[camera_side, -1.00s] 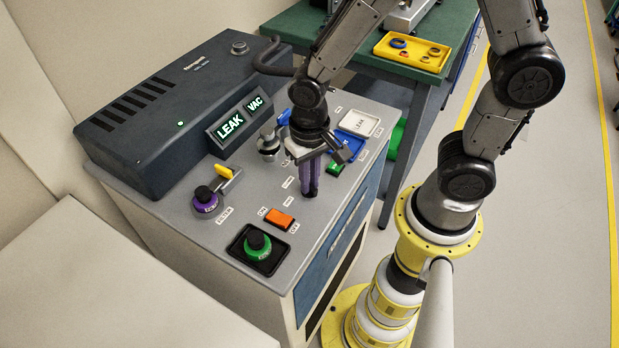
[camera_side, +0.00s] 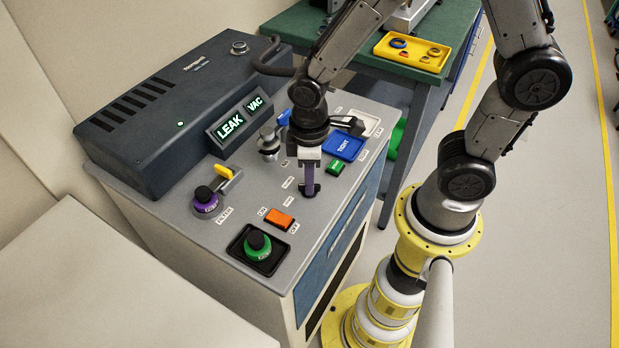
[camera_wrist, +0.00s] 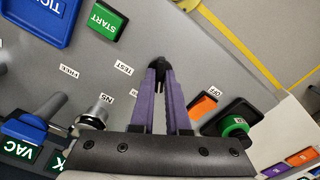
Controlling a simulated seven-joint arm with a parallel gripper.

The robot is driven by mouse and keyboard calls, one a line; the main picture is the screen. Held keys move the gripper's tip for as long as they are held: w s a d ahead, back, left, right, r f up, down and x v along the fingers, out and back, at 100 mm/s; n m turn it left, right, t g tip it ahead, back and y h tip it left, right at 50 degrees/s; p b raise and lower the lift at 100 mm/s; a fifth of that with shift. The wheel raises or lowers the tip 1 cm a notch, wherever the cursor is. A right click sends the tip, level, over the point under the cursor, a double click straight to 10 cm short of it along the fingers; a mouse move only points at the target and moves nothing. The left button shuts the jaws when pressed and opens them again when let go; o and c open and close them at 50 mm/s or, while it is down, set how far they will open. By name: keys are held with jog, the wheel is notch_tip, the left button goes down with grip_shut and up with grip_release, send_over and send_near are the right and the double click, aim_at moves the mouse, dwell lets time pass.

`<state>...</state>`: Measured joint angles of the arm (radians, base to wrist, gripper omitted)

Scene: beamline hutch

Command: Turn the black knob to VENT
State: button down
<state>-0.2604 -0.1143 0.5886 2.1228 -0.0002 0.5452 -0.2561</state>
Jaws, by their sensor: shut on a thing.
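The black knob (camera_wrist: 157,65) sits on the grey panel and shows at the tips of my gripper in the wrist view. In the side view only a dark bit of the knob (camera_side: 317,187) shows beside the fingertips. My gripper (camera_side: 309,190) points straight down, its purple fingers closed around the knob; it fills the middle of the wrist view (camera_wrist: 160,85). Small white labels lie around the knob; one, in the wrist view, seems to read TEST (camera_wrist: 123,68). The knob's pointer is hidden, so its setting cannot be told.
An orange switch (camera_side: 279,219) and a green knob (camera_side: 257,244) lie in front of my gripper. A metal valve (camera_side: 269,140) and lit LEAK and VAC signs (camera_side: 230,127) stand behind. A blue tile (camera_side: 343,146) and green START button (camera_side: 334,168) are to the right.

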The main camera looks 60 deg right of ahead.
jog(key=n, duration=0.5)
jog(key=shift+r+n, duration=0.1)
jog(key=shift+n, duration=0.3)
jog(key=shift+w, duration=0.1)
dwell(0.3)
jog(key=c, duration=0.9)
grip_release()
notch_tip(320, 180, up, 14)
